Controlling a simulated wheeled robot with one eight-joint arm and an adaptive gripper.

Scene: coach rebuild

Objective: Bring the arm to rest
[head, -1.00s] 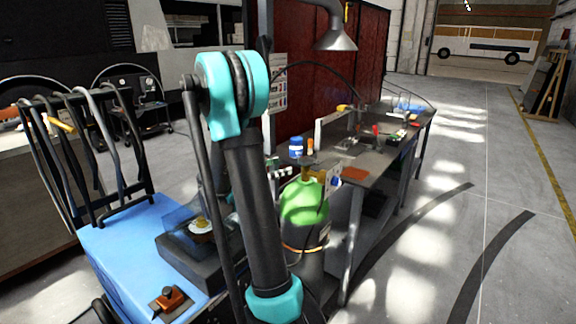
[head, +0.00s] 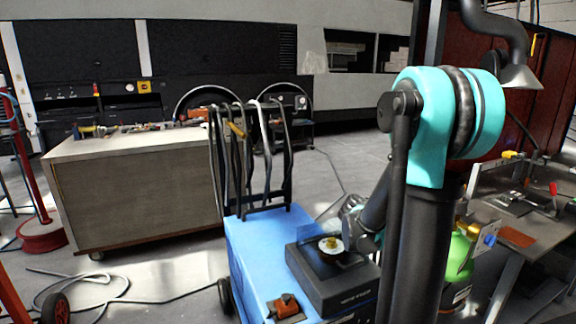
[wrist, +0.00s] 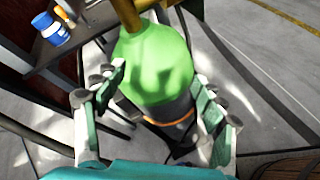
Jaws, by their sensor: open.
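My arm (head: 440,140) stands folded upright at the right of the head view, its teal elbow high and its dark link running down. In the head view the green cylinder (head: 459,256) is partly hidden behind my arm. My gripper is not clearly visible in the head view.
A blue cart (head: 250,255) with hoses and a dark box (head: 335,282) stands close beside my arm. A workbench (head: 483,208) is at right. A grey cabinet (head: 140,190) stands at left.

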